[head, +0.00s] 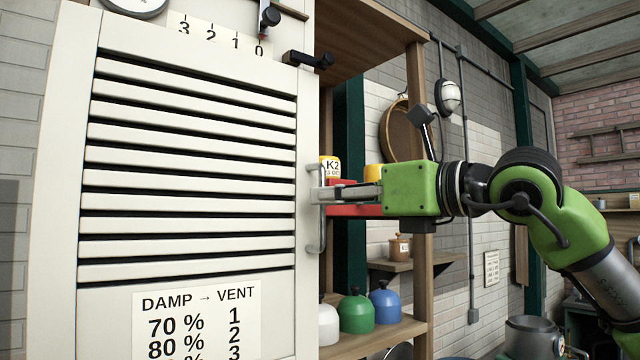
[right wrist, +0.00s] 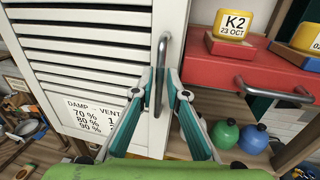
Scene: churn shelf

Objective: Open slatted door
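The white slatted door (head: 190,206) fills the left of the head view and the upper left of the right wrist view (right wrist: 75,50). Its grey vertical bar handle (head: 317,236) is near its right edge and also shows in the right wrist view (right wrist: 162,50). My right gripper (head: 324,196) reaches in from the right at the handle. In the right wrist view its fingertips (right wrist: 161,85) stand on either side of the bar, with small gaps, so it looks open around it. My left gripper is not in view.
A red drawer (right wrist: 255,70) with a handle and a yellow K2 box (right wrist: 233,20) on it stands right of the door. Green (head: 356,315) and blue (head: 385,304) bottles are on a shelf below. A black latch (head: 308,60) shows at the door's top right.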

